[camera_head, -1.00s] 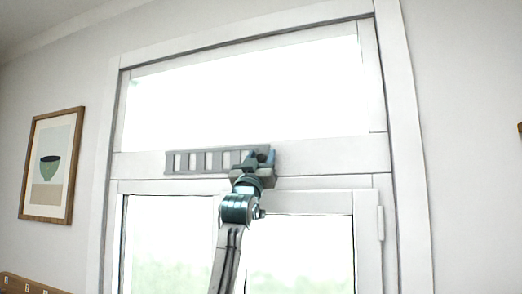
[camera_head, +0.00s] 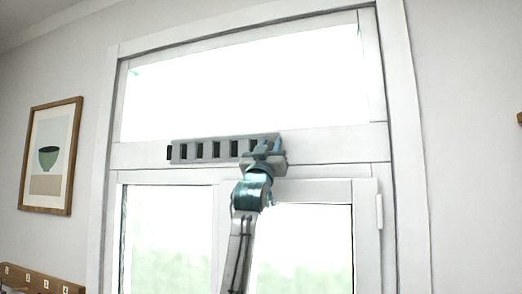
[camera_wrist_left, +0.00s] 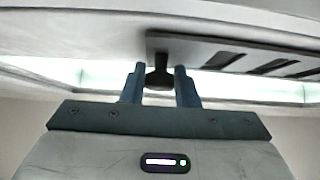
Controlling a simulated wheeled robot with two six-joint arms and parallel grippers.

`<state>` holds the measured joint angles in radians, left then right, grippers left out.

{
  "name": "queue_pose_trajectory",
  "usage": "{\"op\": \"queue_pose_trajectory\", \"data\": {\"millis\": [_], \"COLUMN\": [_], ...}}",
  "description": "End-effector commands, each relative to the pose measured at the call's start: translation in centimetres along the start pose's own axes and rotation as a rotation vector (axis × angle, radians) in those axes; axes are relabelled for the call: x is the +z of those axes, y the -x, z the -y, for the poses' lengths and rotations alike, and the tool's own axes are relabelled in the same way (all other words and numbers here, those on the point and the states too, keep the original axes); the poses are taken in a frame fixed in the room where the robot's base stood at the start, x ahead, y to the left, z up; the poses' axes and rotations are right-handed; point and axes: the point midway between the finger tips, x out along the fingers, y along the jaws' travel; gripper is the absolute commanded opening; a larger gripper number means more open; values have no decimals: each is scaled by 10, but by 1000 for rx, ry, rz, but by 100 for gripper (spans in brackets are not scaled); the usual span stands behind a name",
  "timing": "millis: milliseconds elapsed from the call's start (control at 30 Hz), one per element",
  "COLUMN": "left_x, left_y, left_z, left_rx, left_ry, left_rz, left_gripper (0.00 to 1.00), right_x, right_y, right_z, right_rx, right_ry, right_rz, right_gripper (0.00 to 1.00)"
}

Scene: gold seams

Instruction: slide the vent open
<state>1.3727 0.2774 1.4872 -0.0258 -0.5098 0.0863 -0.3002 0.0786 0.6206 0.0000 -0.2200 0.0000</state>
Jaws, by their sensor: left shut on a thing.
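The vent (camera_head: 208,150) is a grey slotted strip on the crossbar between the upper pane and the lower window panes. Its slots now show dark, and one dark slot shows beyond the strip's left end. My left gripper (camera_head: 264,147) is at the right end of the strip. In the left wrist view, the blue fingers of the left gripper (camera_wrist_left: 160,82) are shut on the vent's dark knob (camera_wrist_left: 159,72). The slotted strip (camera_wrist_left: 240,56) runs off to the right there. My right gripper is not in view.
The white window frame (camera_head: 340,142) surrounds the vent. A handle or hinge (camera_head: 379,212) sits on the frame at right. A framed bowl picture (camera_head: 50,157) hangs on the left wall, above a wooden rail (camera_head: 40,281) with pegs or labels.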

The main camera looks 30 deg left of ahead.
Motion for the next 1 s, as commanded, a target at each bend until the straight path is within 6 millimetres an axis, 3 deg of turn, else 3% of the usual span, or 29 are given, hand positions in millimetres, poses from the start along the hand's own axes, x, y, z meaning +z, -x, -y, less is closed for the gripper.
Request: {"op": "queue_pose_trajectory", "data": {"millis": [267, 300, 367, 733, 1000], "left_x": [1, 1, 1, 2, 6], "left_y": [0, 0, 0, 6, 51], "left_z": [-4, -4, -4, -3, -4], "left_rx": [1, 1, 1, 1, 1], "left_ry": [2, 2, 2, 0, 0], "left_rz": [2, 3, 2, 0, -1], "left_gripper": [0, 33, 45, 45, 45], "right_x": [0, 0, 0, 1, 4], "right_y": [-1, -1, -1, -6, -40], "right_z": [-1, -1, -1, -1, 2], "right_rx": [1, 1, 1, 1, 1], "right_ry": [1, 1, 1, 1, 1], "right_rz": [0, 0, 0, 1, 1], "right_gripper": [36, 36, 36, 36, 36]}}
